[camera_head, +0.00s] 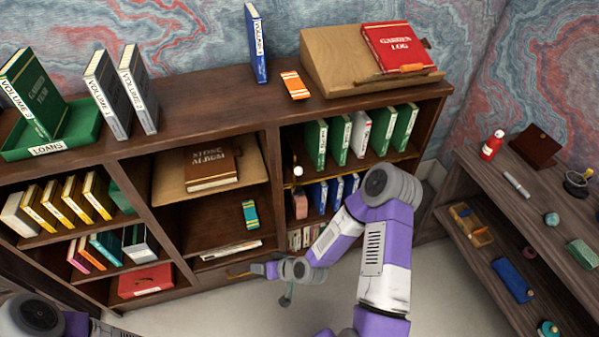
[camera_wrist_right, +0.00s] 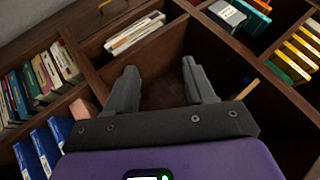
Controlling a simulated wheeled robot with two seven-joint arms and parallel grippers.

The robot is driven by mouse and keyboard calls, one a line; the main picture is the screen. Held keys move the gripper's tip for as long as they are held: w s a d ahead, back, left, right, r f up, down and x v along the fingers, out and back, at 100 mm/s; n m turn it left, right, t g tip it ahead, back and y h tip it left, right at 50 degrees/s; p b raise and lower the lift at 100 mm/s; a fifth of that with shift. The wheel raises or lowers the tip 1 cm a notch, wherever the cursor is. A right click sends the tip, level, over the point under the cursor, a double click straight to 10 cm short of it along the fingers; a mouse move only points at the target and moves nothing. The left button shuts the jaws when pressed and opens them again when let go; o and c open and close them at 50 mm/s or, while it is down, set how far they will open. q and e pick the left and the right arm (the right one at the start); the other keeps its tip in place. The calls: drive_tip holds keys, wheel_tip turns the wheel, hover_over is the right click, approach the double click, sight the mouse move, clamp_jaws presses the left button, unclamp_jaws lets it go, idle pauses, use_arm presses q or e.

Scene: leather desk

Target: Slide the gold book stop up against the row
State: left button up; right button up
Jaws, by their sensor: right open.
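A pinkish-tan block (camera_head: 299,204) stands at the left end of a row of blue books (camera_head: 337,192) in the right bay. It is the nearest match I see for the gold book stop, but I cannot be sure. In the right wrist view the block (camera_wrist_right: 82,108) is close beside the blue books (camera_wrist_right: 40,150); I cannot tell whether they touch. My right gripper (camera_wrist_right: 158,75) is open and empty, pointing towards the middle bay, with the block beyond its left finger. In the head view it is small near the lower shelf (camera_head: 252,270). My left gripper is out of view.
Green and white books (camera_head: 362,132) fill the shelf above the blue row. A turquoise item (camera_head: 250,214) and flat white books (camera_head: 225,250) lie in the middle bay. Upright dividers separate the bays. A side shelf (camera_head: 520,215) with small items stands right.

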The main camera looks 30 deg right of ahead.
drive_tip(key=w+d+r+m+t+h, duration=0.1)
drive_tip(key=w+d+r+t+h, duration=0.1)
drive_tip(key=w+d+r+t, duration=0.45)
drive_tip(key=m+t+h+b, duration=0.1)
drive_tip(key=t+h, duration=0.3)
drive_tip(key=h, duration=0.1)
approach(300, 172)
drive_tip(key=w, duration=0.4)
drive_tip(key=shift+d+f, duration=0.1)
drive_tip(key=shift+d, duration=0.2)
drive_tip(key=w, duration=0.4)
drive_tip(key=w+b, duration=0.1)
drive_tip(key=w, duration=0.1)
drive_tip(key=shift+d, duration=0.35)
drive_tip(key=shift+w, duration=0.55)
clamp_jaws()
